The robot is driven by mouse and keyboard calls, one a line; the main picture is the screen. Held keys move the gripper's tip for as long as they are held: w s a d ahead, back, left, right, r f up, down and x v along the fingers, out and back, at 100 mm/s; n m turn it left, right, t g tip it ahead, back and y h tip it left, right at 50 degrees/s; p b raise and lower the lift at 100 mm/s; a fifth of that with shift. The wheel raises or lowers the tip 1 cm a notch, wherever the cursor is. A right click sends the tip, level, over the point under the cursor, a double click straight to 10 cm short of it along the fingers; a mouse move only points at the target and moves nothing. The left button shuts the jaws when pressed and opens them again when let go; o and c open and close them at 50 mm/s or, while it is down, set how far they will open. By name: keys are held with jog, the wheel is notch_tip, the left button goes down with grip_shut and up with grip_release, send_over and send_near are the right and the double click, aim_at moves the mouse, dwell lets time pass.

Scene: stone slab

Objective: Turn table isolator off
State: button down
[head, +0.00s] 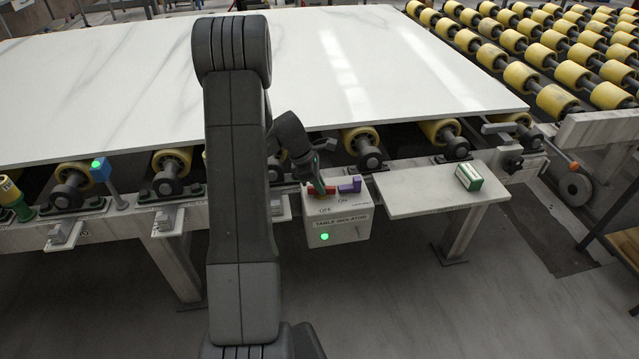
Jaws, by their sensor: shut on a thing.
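The table isolator (345,228) is a pale box on the front of the table frame, with "TABLE ISOLATOR" lettering and small position labels, apparently OFF at left and ON at right. A green light (324,237) glows on its front face. A red handle (329,191) lies on its top at left, partly covered by my gripper. A purple piece (350,185) sits just to the right of it. My gripper (321,188) comes down from above and is shut on the red handle. The fingertips are small and partly hidden here.
A white stone slab (400,70) lies on yellow rollers behind the box. A blue post with a green light (101,170) stands at left. The floor in front is clear.

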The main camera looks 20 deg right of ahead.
jog(key=m, duration=0.2)
jog(key=m+g+y+p, duration=0.1)
jog(key=m, duration=0.1)
jog(key=shift+w+d+m, duration=0.1)
jog(key=shift+w+m, duration=0.05)
jog(key=shift+m, duration=0.15)
jog(key=m+g+y, duration=0.1)
jog(key=m, duration=0.2)
jog(key=shift+d+m+p, duration=0.1)
jog(key=shift+m+p, duration=0.25)
jog(key=shift+m, duration=0.05)
jog(key=m+y, duration=0.1)
jog(key=m, duration=0.2)
jog(key=shift+d+g, duration=0.1)
jog(key=shift+g, duration=0.2)
jog(key=shift+d+m+y, duration=0.1)
jog(key=shift+m+y, duration=0.9)
jog(key=shift+m, duration=1.1)
jog(key=c, duration=1.4)
grip_release()
